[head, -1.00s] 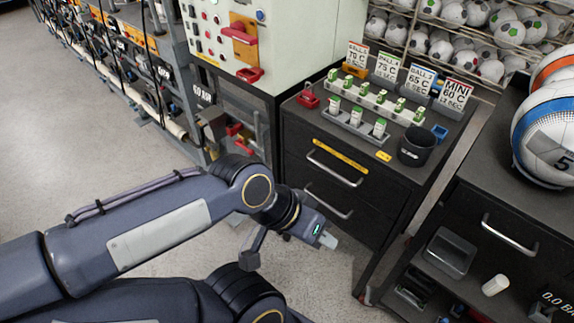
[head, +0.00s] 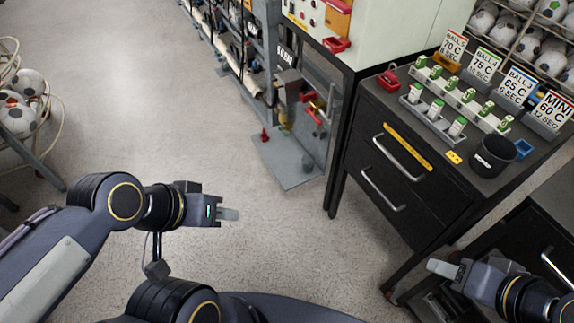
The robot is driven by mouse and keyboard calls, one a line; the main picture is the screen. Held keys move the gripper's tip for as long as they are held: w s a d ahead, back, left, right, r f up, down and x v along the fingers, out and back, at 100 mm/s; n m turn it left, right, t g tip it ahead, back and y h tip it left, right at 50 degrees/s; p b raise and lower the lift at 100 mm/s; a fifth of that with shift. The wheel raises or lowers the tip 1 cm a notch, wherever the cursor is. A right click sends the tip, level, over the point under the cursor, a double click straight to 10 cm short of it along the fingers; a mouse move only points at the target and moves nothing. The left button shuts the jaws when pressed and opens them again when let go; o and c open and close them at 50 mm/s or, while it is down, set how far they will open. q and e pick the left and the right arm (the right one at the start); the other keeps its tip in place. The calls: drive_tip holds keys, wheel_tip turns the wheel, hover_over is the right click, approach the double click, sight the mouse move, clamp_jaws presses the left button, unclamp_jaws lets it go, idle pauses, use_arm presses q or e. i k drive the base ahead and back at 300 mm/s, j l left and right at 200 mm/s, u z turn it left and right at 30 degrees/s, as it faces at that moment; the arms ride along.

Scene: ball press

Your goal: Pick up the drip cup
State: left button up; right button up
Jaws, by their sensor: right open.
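A black cup (head: 493,155) with a small pale label stands upright on the right end of the dark cabinet top; it looks like the drip cup, though I cannot read its label. My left gripper (head: 230,214) is over the bare floor, well to the left of the cabinet, and seen side-on, so its opening is hidden. It shows nothing held. My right gripper (head: 438,267) is open and empty, in front of the cabinet, below and left of the cup. Both grippers are apart from the cup.
Racks of green-capped items (head: 460,92) and temperature cards (head: 484,64) stand behind and left of the cup. A blue holder (head: 523,149) is close at its right. Drawer handles (head: 398,156) stick out from the cabinet (head: 365,150).

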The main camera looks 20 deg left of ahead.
sight(307, 160)
drive_tip(key=u, duration=0.35)
drive_tip(key=i+j+z, duration=0.45)
drive_tip(key=i+j, duration=0.25)
drive_tip(key=j, duration=0.15)
drive_tip(key=i+j+z, duration=0.1)
drive_tip(key=i, duration=0.3)
drive_tip(key=i+j+z, duration=0.1)
drive_tip(key=i+j, duration=0.2)
drive_tip(key=i, duration=0.1)
